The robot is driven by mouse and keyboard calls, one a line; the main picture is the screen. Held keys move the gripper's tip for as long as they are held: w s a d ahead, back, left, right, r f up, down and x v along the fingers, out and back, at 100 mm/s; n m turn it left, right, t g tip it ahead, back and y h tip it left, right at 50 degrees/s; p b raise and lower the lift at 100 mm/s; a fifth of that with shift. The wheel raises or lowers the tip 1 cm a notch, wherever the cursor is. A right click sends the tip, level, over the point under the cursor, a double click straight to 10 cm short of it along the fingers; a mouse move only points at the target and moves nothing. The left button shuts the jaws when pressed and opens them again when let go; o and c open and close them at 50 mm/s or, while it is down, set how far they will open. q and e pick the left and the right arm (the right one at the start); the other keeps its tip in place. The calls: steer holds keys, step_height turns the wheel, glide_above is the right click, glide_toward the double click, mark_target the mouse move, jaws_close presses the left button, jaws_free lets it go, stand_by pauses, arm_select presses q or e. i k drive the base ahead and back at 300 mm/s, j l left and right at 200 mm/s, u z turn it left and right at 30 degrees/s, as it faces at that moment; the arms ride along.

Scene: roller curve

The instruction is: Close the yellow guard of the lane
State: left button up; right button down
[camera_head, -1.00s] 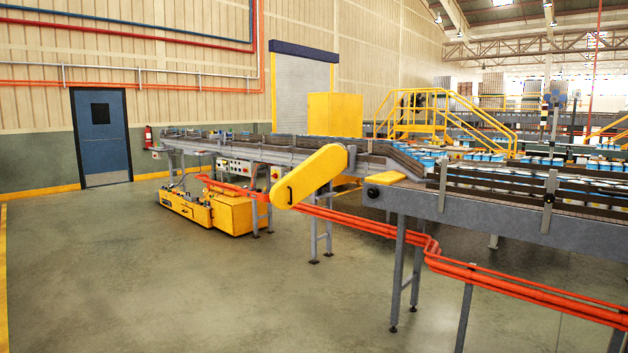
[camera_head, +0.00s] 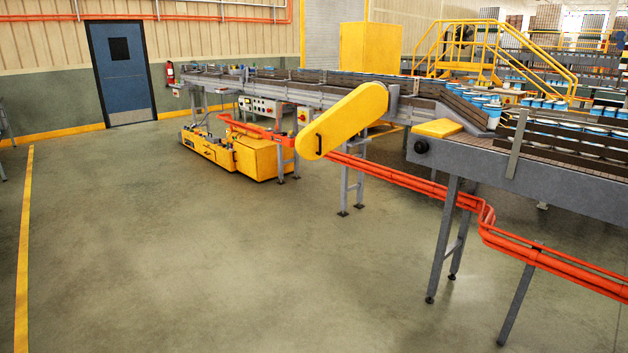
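The yellow guard (camera_head: 343,121) is a long rounded cover on the near side of the conveyor lane (camera_head: 300,92). It is tilted, with its lower left end hanging below the lane's edge and its upper right end near a grey bracket. A dark handle (camera_head: 318,143) shows on its lower end. The frames do not clearly show whether it stands open or shut. Neither of my grippers is in view.
Orange pipes (camera_head: 400,179) run low along the lane's near side, and grey legs (camera_head: 442,240) stand on the floor. A yellow floor machine (camera_head: 235,152) sits under the lane's left part. The concrete floor (camera_head: 200,260) in front is clear.

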mark_target(366, 105)
steer(key=i+l, duration=0.1)
steer(key=i, duration=2.6)
